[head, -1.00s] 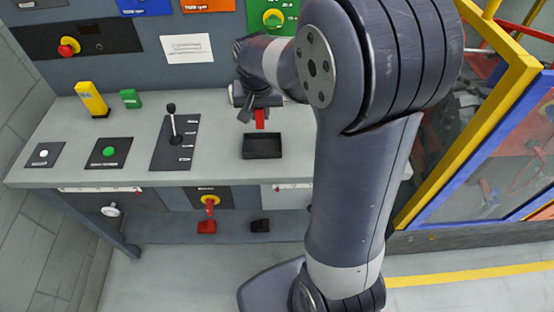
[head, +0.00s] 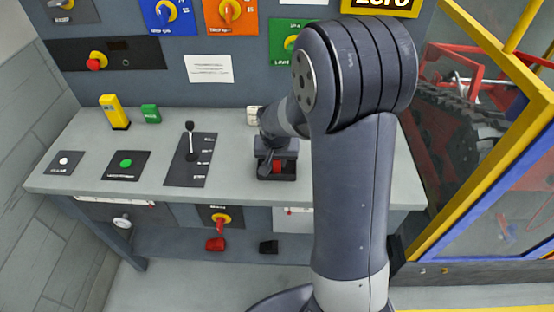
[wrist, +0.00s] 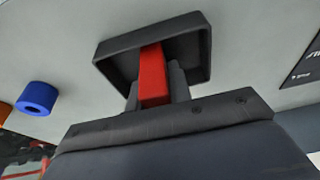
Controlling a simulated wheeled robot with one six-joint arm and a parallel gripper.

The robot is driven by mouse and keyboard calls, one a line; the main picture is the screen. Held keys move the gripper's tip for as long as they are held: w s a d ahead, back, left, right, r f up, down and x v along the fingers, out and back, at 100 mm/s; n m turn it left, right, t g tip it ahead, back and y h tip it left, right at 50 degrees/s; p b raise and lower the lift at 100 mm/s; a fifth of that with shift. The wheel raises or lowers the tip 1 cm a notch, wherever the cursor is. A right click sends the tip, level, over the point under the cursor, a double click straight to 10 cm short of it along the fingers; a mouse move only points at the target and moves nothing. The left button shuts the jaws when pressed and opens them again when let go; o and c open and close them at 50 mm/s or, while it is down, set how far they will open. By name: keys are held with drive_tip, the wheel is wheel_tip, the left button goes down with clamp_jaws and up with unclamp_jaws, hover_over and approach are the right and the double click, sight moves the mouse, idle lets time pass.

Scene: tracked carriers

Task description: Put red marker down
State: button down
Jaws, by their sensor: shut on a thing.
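The red marker (head: 277,167) is a red block-like piece held at the small black tray on the bench. My gripper (head: 276,164) is shut on it and points down at the tray. In the wrist view the red marker (wrist: 153,75) stands between the two dark fingers, with its far end over or inside the black tray (wrist: 203,40). My gripper and arm hide part of the tray in the head view. Whether the marker touches the tray floor cannot be told.
A lever on a dark plate (head: 190,160) stands left of the tray. Further left are a green button (head: 126,162), a yellow block (head: 114,112) and a green block (head: 150,113). A white object (head: 252,115) stands behind my gripper. A blue ring-shaped piece (wrist: 38,97) shows in the wrist view.

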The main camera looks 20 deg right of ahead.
drive_tip(key=shift+f, duration=0.25)
drive_tip(key=c, duration=1.3)
unclamp_jaws()
drive_tip(key=shift+r, duration=0.1)
drive_tip(key=shift+r, duration=0.15)
drive_tip(key=v, duration=1.2)
drive_tip(key=x, duration=1.1)
drive_tip(key=shift+w+f, duration=0.2)
drive_tip(key=shift+f, duration=0.1)
drive_tip(key=shift+r, duration=0.55)
drive_tip(key=shift+s, duration=0.1)
